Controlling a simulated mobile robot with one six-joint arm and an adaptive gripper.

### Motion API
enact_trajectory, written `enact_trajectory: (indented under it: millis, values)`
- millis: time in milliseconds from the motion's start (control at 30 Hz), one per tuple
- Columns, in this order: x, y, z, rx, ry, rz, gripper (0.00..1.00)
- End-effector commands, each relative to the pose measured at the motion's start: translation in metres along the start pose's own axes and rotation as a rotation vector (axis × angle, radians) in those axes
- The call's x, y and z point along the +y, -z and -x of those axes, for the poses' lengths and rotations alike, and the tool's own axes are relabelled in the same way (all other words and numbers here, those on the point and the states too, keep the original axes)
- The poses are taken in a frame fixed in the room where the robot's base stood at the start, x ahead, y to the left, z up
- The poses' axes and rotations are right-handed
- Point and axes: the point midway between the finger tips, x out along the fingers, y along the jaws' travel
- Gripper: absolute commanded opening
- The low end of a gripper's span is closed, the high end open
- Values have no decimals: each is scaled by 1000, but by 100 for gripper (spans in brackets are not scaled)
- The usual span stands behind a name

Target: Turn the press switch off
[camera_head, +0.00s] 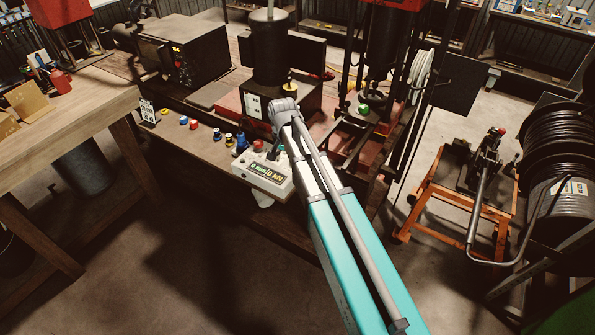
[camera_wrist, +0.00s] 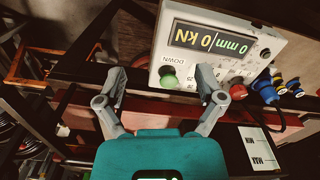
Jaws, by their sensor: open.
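The press control box (camera_head: 250,179) is light grey, with a display reading "0 mm/0 kN", and stands at the bench's front edge. Contact cannot be judged.
Blue and yellow fittings (camera_wrist: 280,86) lie close to the box. The black press cylinder (camera_head: 270,50) stands behind it. A wooden table (camera_head: 60,110) is at left, an orange cart (camera_head: 450,190) at right. The floor in front is clear.

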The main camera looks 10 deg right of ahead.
Motion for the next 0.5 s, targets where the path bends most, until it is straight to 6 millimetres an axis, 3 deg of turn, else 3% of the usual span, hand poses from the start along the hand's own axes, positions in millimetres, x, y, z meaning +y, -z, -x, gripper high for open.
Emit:
enact_trajectory:
  millis: [200,500]
  values:
    - [28,-12,-8,0,0,45,88]
    - [46,-18,-11,0,0,83,88]
